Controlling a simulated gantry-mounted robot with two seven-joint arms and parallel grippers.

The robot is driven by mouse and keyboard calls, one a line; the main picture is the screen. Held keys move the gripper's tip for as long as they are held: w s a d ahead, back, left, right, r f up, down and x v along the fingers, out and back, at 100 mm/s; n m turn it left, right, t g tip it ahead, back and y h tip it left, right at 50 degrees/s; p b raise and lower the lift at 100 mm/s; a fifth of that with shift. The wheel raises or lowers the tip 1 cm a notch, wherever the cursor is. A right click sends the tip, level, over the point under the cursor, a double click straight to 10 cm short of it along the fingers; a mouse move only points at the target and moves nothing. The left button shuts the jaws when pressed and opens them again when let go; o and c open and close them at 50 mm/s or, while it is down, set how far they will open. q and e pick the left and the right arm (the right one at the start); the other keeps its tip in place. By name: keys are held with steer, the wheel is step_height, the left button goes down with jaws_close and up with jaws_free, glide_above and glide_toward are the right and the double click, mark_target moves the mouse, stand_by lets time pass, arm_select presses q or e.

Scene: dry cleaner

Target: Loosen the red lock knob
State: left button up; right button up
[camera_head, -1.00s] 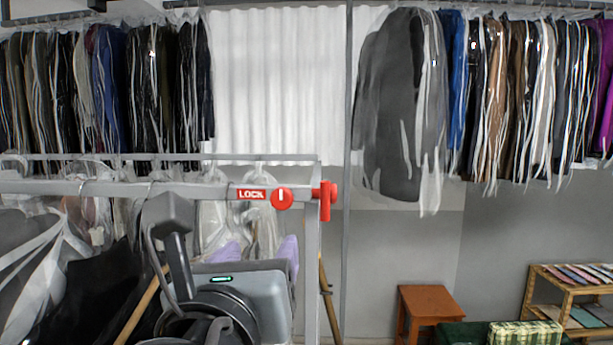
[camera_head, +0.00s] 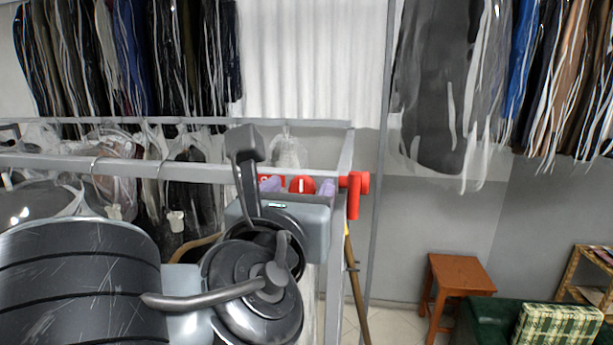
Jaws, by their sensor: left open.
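The red lock knob (camera_head: 301,184) is a round red disc with a white upright mark, on the front of the grey rail near its right end. My left gripper (camera_head: 299,187) is open, with its lilac-padded fingertips at the left and right of the knob in the picture. Whether the pads touch it, I cannot tell. The gripper body hides the area just below the knob. The red label (camera_head: 265,178) left of the knob is mostly covered. My right gripper is out of view.
A red lever-like fitting (camera_head: 354,194) sits at the rail's right end, close to the right fingertip. Bagged clothes (camera_head: 112,180) hang from the grey rail (camera_head: 60,163). A wooden stool (camera_head: 460,273) and a green seat (camera_head: 487,318) stand at lower right.

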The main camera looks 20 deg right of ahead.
arm_select(q)
steer(key=shift+w+d, duration=0.25)
steer(key=shift+w, duration=0.1)
steer(key=c, duration=1)
steer(key=n+b, duration=0.4)
steer(key=n, duration=0.2)
steer(key=n+b, duration=0.4)
steer(key=n, duration=0.1)
steer(key=n+b, duration=0.4)
steer(key=n, duration=0.2)
steer(key=shift+w+a+f+n, duration=0.15)
steer(key=shift+a+f+n, duration=0.05)
steer(key=shift+f+n, duration=0.1)
